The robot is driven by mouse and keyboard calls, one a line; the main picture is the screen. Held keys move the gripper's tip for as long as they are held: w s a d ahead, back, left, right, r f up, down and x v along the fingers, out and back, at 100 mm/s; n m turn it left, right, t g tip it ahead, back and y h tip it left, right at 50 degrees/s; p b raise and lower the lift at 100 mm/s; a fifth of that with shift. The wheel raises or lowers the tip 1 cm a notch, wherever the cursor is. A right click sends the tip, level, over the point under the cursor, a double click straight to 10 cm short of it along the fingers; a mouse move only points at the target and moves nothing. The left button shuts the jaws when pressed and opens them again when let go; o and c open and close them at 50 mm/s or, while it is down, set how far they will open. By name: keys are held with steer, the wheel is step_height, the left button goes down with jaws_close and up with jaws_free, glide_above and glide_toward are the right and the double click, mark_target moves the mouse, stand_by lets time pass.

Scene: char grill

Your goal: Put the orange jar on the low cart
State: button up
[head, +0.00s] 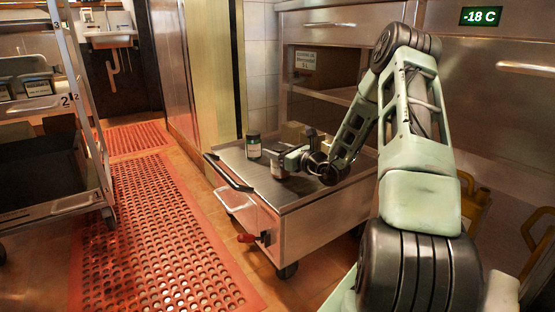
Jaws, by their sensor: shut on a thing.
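The low cart (315,201) stands in the middle of the view, with a flat grey top and metal sides. My gripper (281,166) is low over the cart's top, reaching in from the right. It is shut on a small jar (277,170), taken to be the orange jar; the fingers hide most of it and its colour is hard to make out. The jar is at or very close to the cart's top; I cannot tell whether it touches.
A black handle (228,172) edges the cart's left side. A wheeled rack (75,110) stands left, beyond red floor mats (160,235).

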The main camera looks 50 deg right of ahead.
steer(key=shift+f, duration=0.25)
steer(key=o, duration=1.2)
steer(key=shift+f, duration=0.1)
steer(key=shift+o, duration=0.2)
